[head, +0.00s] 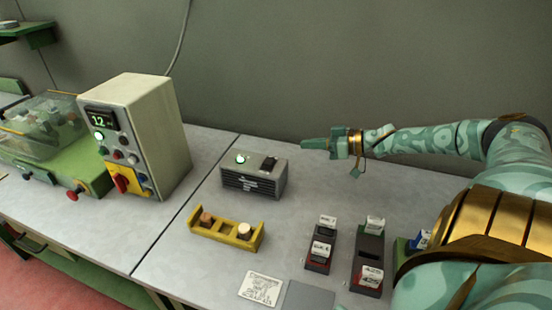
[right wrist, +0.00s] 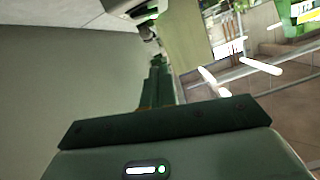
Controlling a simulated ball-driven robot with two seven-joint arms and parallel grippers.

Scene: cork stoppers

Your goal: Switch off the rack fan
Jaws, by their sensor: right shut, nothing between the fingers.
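A small grey box with a slotted front (head: 254,182), which looks like the rack fan, stands on the grey bench in the head view. On its top are a lit green lamp (head: 240,158) and a black rocker switch (head: 268,163). My right gripper (head: 305,144) is in the air to the right of the box, its shut fingers pointing left, apart from the switch and empty. In the right wrist view its dark green fingers (right wrist: 157,85) point up the picture, and the box cannot be made out there. My left gripper is not in view.
A tall cream control box (head: 155,120) with a display stands left. A yellow holder (head: 224,235) with corks is in front of the fan box. Two dark label trays (head: 320,249) (head: 369,258) stand to the right. A paper card (head: 261,288) lies at the front.

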